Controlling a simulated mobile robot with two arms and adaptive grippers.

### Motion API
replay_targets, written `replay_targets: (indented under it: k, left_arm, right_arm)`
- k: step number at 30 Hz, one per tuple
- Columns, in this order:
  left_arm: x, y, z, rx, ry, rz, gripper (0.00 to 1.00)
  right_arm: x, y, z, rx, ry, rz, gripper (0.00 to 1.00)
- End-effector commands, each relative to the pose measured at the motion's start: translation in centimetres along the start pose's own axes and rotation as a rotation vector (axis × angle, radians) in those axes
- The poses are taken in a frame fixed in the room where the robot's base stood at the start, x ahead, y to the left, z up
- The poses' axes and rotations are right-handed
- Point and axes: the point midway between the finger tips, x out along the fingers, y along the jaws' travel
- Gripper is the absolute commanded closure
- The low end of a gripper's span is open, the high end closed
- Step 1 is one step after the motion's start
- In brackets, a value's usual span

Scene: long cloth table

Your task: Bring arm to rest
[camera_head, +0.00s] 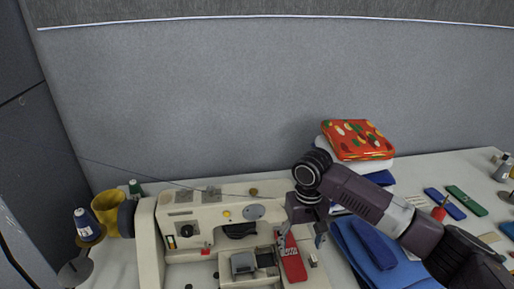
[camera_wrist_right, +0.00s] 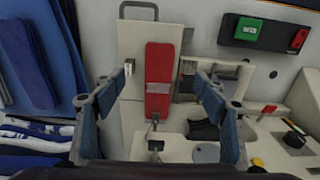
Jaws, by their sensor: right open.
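My right arm reaches in from the lower right in the head view. Its gripper (camera_head: 303,230) points down over the right end of a cream sewing machine (camera_head: 185,215). In the right wrist view the fingers of the gripper (camera_wrist_right: 155,105) are spread wide, with nothing held between them. A red flat piece (camera_wrist_right: 159,75) lies on the machine below and beyond the fingers. It also shows in the head view (camera_head: 293,262), just under the gripper. My left gripper does not show in the head view.
Folded blue cloth (camera_head: 368,245) lies right of the machine. A red patterned cloth (camera_head: 357,139) tops a stack behind the arm. A yellow cup (camera_head: 106,206) and a blue thread spool (camera_head: 86,223) stand at the left. Small tools lie at the right. A grey panel (camera_head: 230,95) closes the back.

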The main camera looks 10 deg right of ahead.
Motion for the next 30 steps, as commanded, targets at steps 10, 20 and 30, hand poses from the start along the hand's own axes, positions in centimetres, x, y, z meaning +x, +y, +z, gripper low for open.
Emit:
replay_targets:
  k: [10, 20, 30]
  left_arm:
    - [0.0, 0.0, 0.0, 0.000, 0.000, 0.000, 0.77]
    - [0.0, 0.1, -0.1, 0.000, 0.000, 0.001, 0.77]
    - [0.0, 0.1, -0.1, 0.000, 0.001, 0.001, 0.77]
  right_arm:
    - [6.8, -8.0, 6.1, -0.234, 0.061, -0.123, 0.34]
    - [10.3, -12.5, 13.6, -0.313, 0.223, -0.248, 0.34]
    - [11.2, -7.4, 20.6, -0.205, 0.324, -0.168, 0.34]
